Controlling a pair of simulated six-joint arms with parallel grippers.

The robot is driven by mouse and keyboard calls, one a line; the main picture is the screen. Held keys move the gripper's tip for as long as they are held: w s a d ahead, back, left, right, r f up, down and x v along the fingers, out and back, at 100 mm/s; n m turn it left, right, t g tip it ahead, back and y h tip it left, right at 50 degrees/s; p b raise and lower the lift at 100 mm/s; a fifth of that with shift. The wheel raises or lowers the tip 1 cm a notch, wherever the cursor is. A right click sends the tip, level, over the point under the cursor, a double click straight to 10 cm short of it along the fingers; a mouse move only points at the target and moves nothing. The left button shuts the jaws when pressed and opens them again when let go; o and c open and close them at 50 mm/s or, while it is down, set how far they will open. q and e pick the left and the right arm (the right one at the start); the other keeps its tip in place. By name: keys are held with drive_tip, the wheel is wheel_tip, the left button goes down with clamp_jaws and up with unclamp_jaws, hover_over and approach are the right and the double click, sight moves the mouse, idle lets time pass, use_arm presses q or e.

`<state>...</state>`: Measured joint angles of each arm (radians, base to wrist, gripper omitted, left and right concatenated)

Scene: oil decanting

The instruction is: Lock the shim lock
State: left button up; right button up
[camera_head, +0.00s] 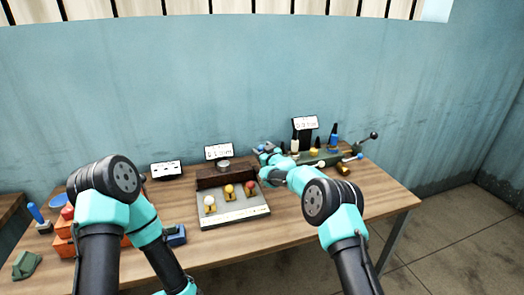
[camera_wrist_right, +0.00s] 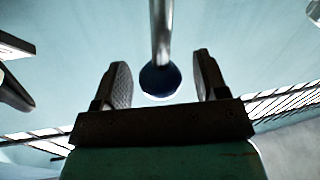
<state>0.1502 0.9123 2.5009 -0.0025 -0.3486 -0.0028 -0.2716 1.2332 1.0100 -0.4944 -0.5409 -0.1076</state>
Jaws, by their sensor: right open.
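In the right wrist view, a dark blue ball knob (camera_wrist_right: 160,80) on a straight metal rod (camera_wrist_right: 161,30) lies between the two fingers of my right gripper (camera_wrist_right: 162,80). The fingers are apart, with a gap on each side of the knob. In the head view my right gripper (camera_head: 266,152) is small, at the left end of a green bench unit (camera_head: 322,157). The knob cannot be made out clearly there, and I cannot tell for sure which part is the shim lock.
A grey panel (camera_head: 236,212) with white, yellow and red knobs stands in the middle of the wooden table, before a brown block (camera_head: 211,179). A black-knobbed lever (camera_head: 374,135) rises at the right. Orange boxes (camera_head: 64,246) are at the left. The table's right front is clear.

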drive_tip(key=shift+w+a, duration=0.15)
drive_tip(key=shift+w, duration=0.05)
clamp_jaws()
idle(0.6)
